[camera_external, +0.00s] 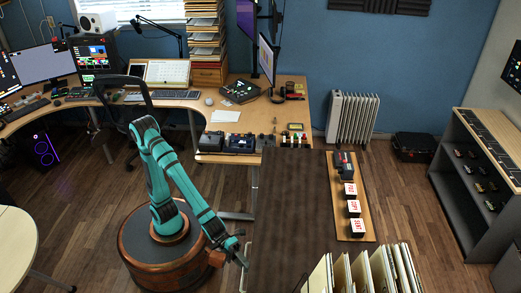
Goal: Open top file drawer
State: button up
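A dark brown cabinet (290,205) stands right of my arm, seen mostly from above. Its drawer fronts are hardly visible from this angle, so I cannot tell whether the top file drawer is open or shut. A thin upright bar (247,249) shows at the cabinet's left edge; it may be a drawer handle. My gripper (240,258) is at the end of the teal arm, low beside this left edge and close to the bar. The fingers are small and dark. I cannot tell whether they are open, or whether they touch the bar.
A wooden board (357,225) with red-and-white blocks lies on the cabinet top. Cream folders (375,268) stand upright at its near end. A desk (280,112) lies behind, an office chair (125,95) back left. Bare wooden floor (95,225) surrounds my base.

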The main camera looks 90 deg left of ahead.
jog(key=shift+d, duration=0.1)
jog(key=shift+c, duration=0.2)
grip_shut()
jog(key=s, duration=3.1)
jog(key=shift+s+f, duration=0.1)
jog(key=shift+o, duration=0.2)
grip_release()
